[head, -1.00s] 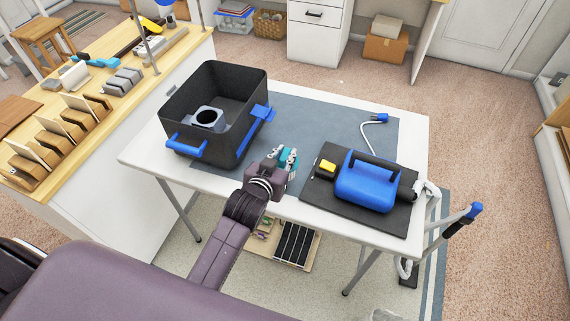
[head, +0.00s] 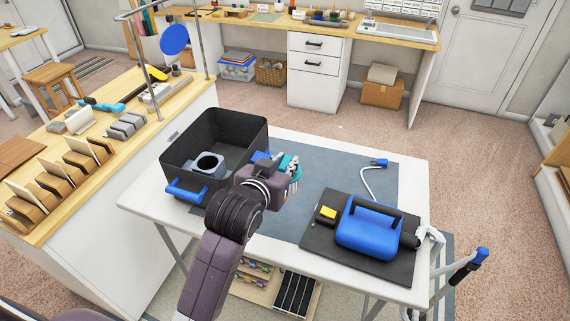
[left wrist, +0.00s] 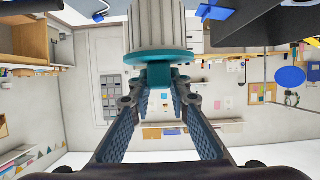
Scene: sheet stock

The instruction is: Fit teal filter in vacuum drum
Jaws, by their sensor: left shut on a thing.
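The filter (left wrist: 160,25) has a pale pleated body with a teal flange and teal knob. My left gripper (left wrist: 160,88) is shut on the knob, and the pleated body extends ahead of the fingers. In the head view the teal filter (head: 295,172) shows partly behind my left gripper (head: 280,165), just right of the drum and apparently raised. The vacuum drum (head: 236,132) is a black open box with blue latches on the table's left. Inside it sits a grey seat with a round dark opening (head: 208,162). My left arm covers the drum's near right corner. My right gripper is out of view.
A blue vacuum head (head: 368,228) lies on a black mat (head: 335,257) at the right of the white table (head: 300,262). A hose with a blue end (head: 372,178) lies behind. The grey mat's middle (head: 322,162) is clear.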

